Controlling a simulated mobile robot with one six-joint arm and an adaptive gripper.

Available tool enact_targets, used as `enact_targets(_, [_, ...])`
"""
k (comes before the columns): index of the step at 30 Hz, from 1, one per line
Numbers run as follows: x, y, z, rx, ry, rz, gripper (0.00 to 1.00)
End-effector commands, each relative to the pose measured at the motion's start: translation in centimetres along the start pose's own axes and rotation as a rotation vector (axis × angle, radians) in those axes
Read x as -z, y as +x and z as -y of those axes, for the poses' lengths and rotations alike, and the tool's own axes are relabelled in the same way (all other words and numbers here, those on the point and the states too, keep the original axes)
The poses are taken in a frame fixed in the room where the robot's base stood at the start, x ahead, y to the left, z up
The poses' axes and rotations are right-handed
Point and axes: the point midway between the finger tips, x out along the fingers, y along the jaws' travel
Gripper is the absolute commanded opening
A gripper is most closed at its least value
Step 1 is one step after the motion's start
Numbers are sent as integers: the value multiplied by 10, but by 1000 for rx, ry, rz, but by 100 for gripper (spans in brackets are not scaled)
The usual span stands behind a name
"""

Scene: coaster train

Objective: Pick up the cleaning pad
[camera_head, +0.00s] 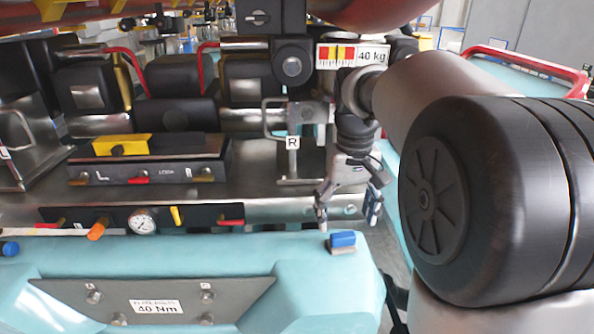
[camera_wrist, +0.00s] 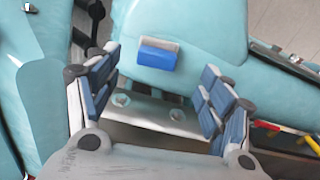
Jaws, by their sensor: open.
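The cleaning pad, a small blue block (camera_head: 342,240) with a grey layer, sits on the turquoise body panel (camera_head: 250,255) near its right end. In the wrist view the pad (camera_wrist: 157,58) lies beyond the fingertips, roughly between the two fingers' lines. My gripper (camera_head: 347,210) points down just above and behind the pad, as seen from the head camera. It is open and empty. In the wrist view its blue-padded fingers (camera_wrist: 152,88) stand wide apart, with nothing between them.
A metal ledge with a gauge (camera_head: 142,222), an orange knob (camera_head: 97,229) and small levers runs behind the panel. A black control box (camera_head: 150,168) and a metal bracket marked R (camera_head: 292,143) stand farther back. The panel top around the pad is clear.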

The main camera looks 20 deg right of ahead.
Motion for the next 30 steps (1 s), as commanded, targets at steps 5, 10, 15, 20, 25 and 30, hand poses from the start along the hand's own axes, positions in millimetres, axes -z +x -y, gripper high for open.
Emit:
enact_targets(5, [-1,22,1,0,0,1,73])
enact_targets(10, [-3,48,4,0,0,2,73])
enact_targets(15, [-2,65,4,0,0,0,73])
enact_targets(20, [-2,66,4,0,0,-2,73])
enact_targets(25, [-2,66,4,0,0,-2,68])
enact_targets(30, [-2,65,4,0,0,-2,57])
